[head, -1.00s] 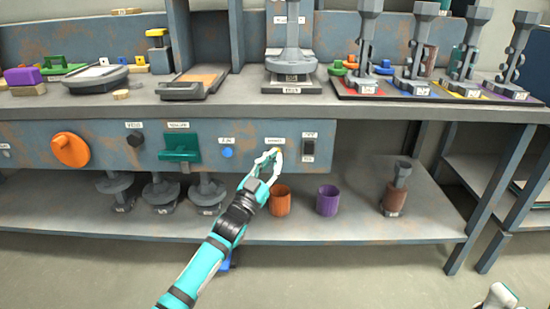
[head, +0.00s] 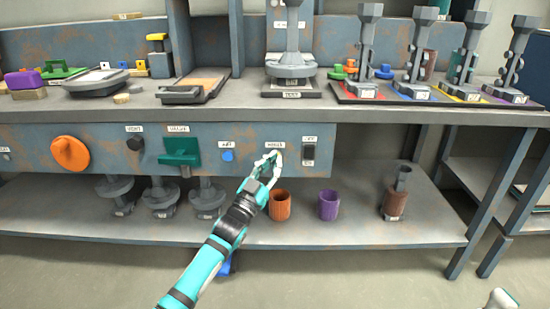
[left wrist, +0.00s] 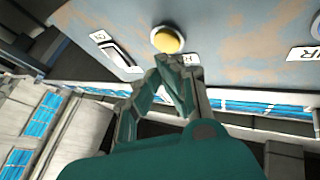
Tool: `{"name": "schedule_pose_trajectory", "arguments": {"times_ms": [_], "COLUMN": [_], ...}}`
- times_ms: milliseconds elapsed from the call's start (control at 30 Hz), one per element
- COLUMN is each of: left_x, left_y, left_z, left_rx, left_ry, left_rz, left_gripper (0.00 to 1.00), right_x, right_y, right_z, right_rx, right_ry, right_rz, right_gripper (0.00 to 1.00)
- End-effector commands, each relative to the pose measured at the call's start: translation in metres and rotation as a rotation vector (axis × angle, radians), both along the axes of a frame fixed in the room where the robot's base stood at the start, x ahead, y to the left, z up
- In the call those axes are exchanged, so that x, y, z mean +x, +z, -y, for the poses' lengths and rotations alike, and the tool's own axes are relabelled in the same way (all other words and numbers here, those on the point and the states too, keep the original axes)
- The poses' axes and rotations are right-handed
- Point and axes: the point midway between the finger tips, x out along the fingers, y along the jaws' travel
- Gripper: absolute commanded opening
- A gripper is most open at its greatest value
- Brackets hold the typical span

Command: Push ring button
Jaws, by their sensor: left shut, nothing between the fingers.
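In the left wrist view, a round yellow button (left wrist: 167,40) with a pale ring around it sits on the blue-grey, rust-patched panel. In the head view, my gripper covers its place under a small white label (head: 275,145). My left gripper (head: 271,158) is shut and empty at the panel front. In the left wrist view, its fingertips (left wrist: 171,64) are just below the button's edge; I cannot tell whether they touch it.
A black rocker switch (head: 308,153) sits right of my gripper, and a blue button (head: 227,155) to its left. Further left are a green handle (head: 180,152) and an orange knob (head: 70,153). An orange cup (head: 280,205) and purple cup (head: 328,204) stand on the lower shelf.

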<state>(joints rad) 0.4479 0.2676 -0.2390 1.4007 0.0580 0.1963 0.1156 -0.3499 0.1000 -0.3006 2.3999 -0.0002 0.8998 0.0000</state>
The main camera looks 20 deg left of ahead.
Motion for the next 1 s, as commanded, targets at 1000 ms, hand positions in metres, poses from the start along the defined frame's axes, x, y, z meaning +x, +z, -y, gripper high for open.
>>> {"name": "schedule_pose_trajectory", "arguments": {"times_ms": [1000], "left_x": [0.0081], "left_y": [0.0003], "left_z": [-0.0025], "left_rx": [0.000], "left_ry": [0.000], "left_rz": [0.000], "left_gripper": [0.00], "right_x": [-0.0001], "right_y": [-0.0016], "right_z": [0.0002], "right_rx": [0.000], "right_ry": [-0.001], "right_rz": [0.000], "right_gripper": [0.40]}}
